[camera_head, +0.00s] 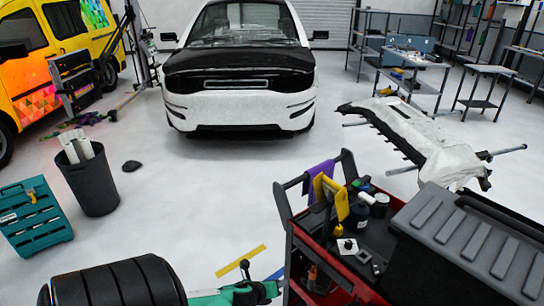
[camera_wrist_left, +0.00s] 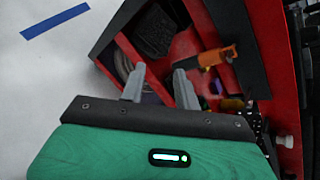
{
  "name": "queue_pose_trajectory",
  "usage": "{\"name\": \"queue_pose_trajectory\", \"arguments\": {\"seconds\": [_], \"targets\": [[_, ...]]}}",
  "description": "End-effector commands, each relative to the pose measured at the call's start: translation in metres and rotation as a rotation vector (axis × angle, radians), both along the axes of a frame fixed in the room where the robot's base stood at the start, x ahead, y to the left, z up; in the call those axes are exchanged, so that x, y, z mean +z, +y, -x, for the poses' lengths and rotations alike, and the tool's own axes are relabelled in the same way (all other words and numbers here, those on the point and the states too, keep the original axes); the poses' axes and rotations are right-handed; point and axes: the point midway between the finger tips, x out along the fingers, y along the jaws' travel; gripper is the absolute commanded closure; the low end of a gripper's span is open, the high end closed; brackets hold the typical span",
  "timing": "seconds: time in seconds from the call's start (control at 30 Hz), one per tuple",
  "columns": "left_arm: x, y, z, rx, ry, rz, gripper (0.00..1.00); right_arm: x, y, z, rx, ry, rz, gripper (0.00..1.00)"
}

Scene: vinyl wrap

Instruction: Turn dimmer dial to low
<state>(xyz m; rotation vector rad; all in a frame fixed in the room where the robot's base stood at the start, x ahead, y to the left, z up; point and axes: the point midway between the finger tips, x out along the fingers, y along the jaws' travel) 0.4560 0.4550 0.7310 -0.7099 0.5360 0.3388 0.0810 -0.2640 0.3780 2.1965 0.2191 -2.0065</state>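A small white box with a dark round spot (camera_head: 347,246) sits on the black top of the red tool cart (camera_head: 322,270) in the head view. It may be the dimmer dial, but its setting is too small to read. My left gripper (camera_head: 266,291) is at the bottom of the head view, just left of the cart. In the left wrist view its two grey fingers (camera_wrist_left: 158,88) are apart with nothing held between them. They point at the cart's red side compartments. My right gripper does not show in either view.
The cart carries a yellow tool (camera_head: 340,200), a purple cloth (camera_head: 318,178), dark bottles and a large black case (camera_head: 470,240). An orange-handled tool (camera_wrist_left: 218,57) lies in a cart compartment. A black bin (camera_head: 90,180) and teal crate (camera_head: 35,217) stand left. Floor toward the car is mostly clear.

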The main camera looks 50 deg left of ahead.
Motion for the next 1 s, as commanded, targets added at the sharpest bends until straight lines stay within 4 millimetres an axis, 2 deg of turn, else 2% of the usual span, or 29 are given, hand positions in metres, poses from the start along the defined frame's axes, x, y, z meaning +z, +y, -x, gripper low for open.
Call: {"name": "queue_pose_trajectory", "arguments": {"seconds": [0.03, 0.23, 0.9, 1.0], "targets": [[-0.009, 0.000, 0.006, 0.020, 0.014, 0.014, 0.68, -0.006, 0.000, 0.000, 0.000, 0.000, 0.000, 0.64], [-0.020, 0.000, 0.020, 0.067, 0.046, 0.047, 0.68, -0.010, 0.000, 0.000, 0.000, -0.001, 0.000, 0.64], [-0.021, 0.001, 0.022, 0.076, 0.052, 0.053, 0.68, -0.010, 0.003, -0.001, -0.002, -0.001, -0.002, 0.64], [-0.032, 0.002, 0.027, 0.108, 0.065, 0.084, 0.68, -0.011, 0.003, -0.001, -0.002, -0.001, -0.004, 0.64]]}}
